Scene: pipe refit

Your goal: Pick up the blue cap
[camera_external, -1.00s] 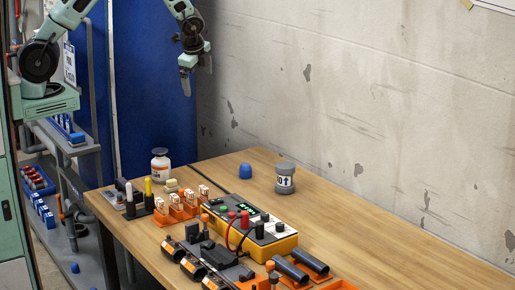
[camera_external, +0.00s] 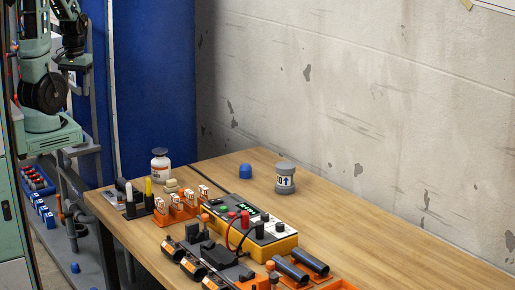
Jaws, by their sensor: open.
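A blue cap (camera_external: 245,171) stands on the wooden table near its back edge, left of a grey pipe piece. Another small blue cap-like piece (camera_external: 75,267) shows low at the left, below the table. My gripper (camera_external: 76,88) is at the upper left, away from the table and far from the cap on it. It is open, and I see nothing in it. Its fingertips are small and partly lost against the grey rail behind.
The grey pipe piece (camera_external: 285,178) stands right of the cap. A white bottle (camera_external: 160,166), a yellow meter (camera_external: 253,228) and orange holders (camera_external: 182,209) crowd the table's left and front. The table's right side (camera_external: 400,250) is clear. A wall rises behind.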

